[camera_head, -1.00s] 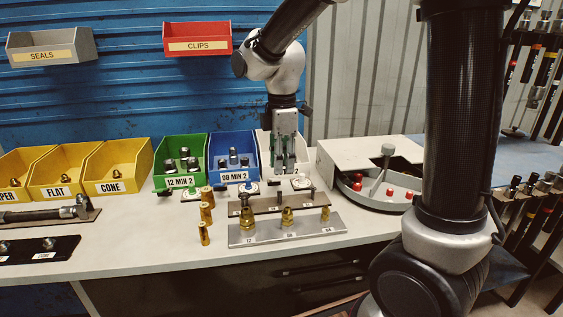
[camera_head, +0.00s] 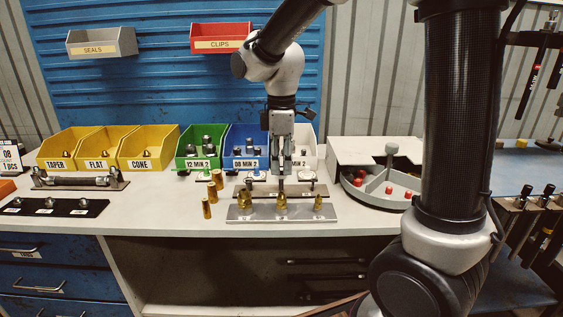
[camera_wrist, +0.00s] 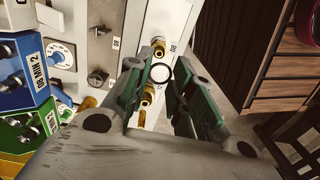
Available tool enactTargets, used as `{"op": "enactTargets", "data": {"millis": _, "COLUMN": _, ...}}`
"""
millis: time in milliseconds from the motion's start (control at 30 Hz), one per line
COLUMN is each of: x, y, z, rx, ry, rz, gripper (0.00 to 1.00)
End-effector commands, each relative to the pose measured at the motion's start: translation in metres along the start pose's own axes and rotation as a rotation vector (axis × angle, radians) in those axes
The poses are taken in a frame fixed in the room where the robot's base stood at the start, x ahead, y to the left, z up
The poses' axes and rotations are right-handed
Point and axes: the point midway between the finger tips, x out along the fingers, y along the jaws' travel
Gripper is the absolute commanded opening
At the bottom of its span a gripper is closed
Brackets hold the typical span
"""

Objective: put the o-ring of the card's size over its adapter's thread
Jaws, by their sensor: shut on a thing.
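My gripper (camera_head: 281,178) points down above the adapter plate (camera_head: 240,217), near its middle adapter. In the wrist view its green-padded fingers (camera_wrist: 161,73) are shut on a thin black o-ring (camera_wrist: 160,74) at the tips. The o-ring is too small to make out in the head view. Three brass adapters stand upright on the plate: left (camera_head: 245,201), middle (camera_head: 281,204) and right (camera_head: 318,203). In the wrist view one adapter (camera_wrist: 158,48) stands by the 08 label, apart from the o-ring; another (camera_wrist: 147,94) is partly behind a finger. The card (camera_head: 12,156) reads 08, 1 pcs.
A brown rack (camera_head: 312,190) with upright pegs lies just behind the plate. Loose brass fittings (camera_head: 212,190) stand to its left. Green (camera_head: 199,161), blue (camera_head: 240,163) and white bins stand behind. A grey round tray (camera_head: 378,190) is at the right. The bench front is clear.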

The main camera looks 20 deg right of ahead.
Motion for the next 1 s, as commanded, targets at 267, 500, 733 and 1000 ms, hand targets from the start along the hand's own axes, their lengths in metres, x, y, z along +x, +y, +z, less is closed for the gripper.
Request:
{"op": "enactTargets", "data": {"millis": 267, "x": 0.016, "y": 0.000, "z": 0.000, "rx": -0.001, "ry": -0.001, "rz": -0.002, "gripper": 0.17}}
{"op": "enactTargets", "data": {"millis": 500, "x": 0.040, "y": 0.000, "z": 0.000, "rx": -0.001, "ry": -0.002, "rz": -0.002, "gripper": 0.17}}
{"op": "enactTargets", "data": {"millis": 733, "x": 0.055, "y": 0.001, "z": 0.000, "rx": -0.001, "ry": 0.000, "rz": 0.000, "gripper": 0.17}}
{"op": "enactTargets", "data": {"millis": 1000, "x": 0.058, "y": 0.001, "z": 0.000, "rx": -0.001, "ry": 0.000, "rz": 0.000, "gripper": 0.17}}
